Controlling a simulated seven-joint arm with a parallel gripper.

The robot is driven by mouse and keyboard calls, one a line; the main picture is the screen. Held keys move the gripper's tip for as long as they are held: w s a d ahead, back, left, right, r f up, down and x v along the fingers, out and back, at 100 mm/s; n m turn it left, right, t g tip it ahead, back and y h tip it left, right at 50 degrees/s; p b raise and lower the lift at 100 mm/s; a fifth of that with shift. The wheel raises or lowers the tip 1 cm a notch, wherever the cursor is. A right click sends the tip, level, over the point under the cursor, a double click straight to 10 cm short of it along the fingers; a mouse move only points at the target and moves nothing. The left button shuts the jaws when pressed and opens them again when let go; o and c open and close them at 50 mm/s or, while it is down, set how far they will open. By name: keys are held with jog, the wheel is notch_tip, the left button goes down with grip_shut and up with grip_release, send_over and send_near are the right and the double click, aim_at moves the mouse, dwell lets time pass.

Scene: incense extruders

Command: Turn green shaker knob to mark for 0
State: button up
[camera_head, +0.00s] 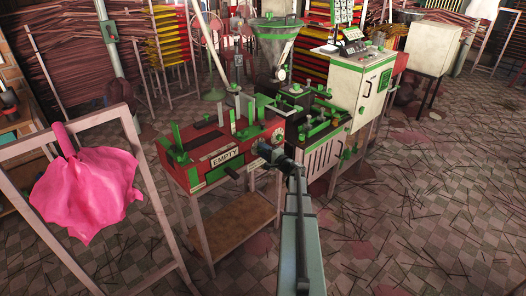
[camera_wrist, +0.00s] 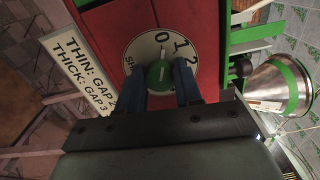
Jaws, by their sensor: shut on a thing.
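The green shaker knob (camera_wrist: 159,73) sits at the centre of a round white dial (camera_wrist: 140,52) on a red panel. The dial shows 0, 1 and 2, and part of a word starting "SH"; its lower part is hidden by my fingers. The white line on the knob points up, roughly toward the 0. My gripper (camera_wrist: 160,82) is shut on the knob, with one blue finger on each side. In the head view my gripper (camera_head: 268,152) reaches the front of the red machine (camera_head: 205,170), and the knob is hidden there.
A sign (camera_wrist: 84,75) reading "THIN: GAP 2, THICK: GAP 3" is left of the dial. A metal cone with a green band (camera_wrist: 277,88) is at the right. In the head view, an "EMPTY" sign (camera_head: 225,157) is on the machine front and a pink cloth (camera_head: 85,190) hangs at left.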

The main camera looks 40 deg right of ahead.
jog(key=shift+n, duration=0.5)
jog(key=o, duration=1)
jog(key=shift+o, duration=0.2)
jog(key=s, duration=1.3)
jog(key=shift+s, duration=0.4)
